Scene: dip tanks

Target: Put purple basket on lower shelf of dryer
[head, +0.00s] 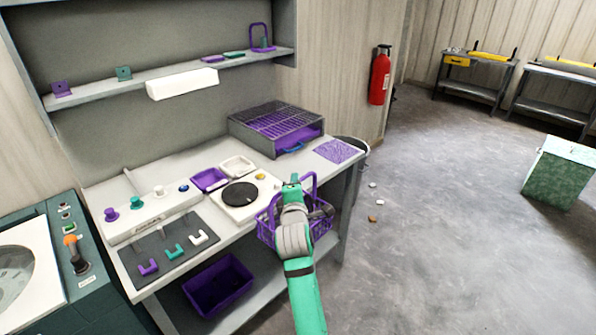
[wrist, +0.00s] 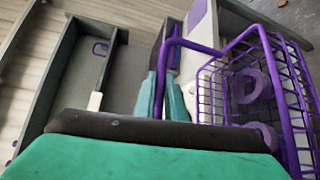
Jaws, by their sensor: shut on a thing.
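The purple basket (head: 266,227) is a wire basket with a tall handle, hanging in front of the bench's right part. My gripper (head: 293,181) is shut on its handle. In the wrist view my teal fingertips (wrist: 165,98) close around the handle, and the basket (wrist: 262,28) hangs to their right with purple ring-like pieces (wrist: 250,86) in it. The dryer appears to be the dark grey box (head: 305,137) at the back right of the bench, with a purple grid on top and an opening in front. The basket is apart from it, nearer to me. My arm hides part of the basket.
A purple mat (head: 338,151) lies right of the dryer. A white unit with a dark disc (head: 240,193) and small trays (head: 209,180) stand on the bench. A purple bin (head: 218,286) is on the bench's lower shelf. The floor at right is mostly clear.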

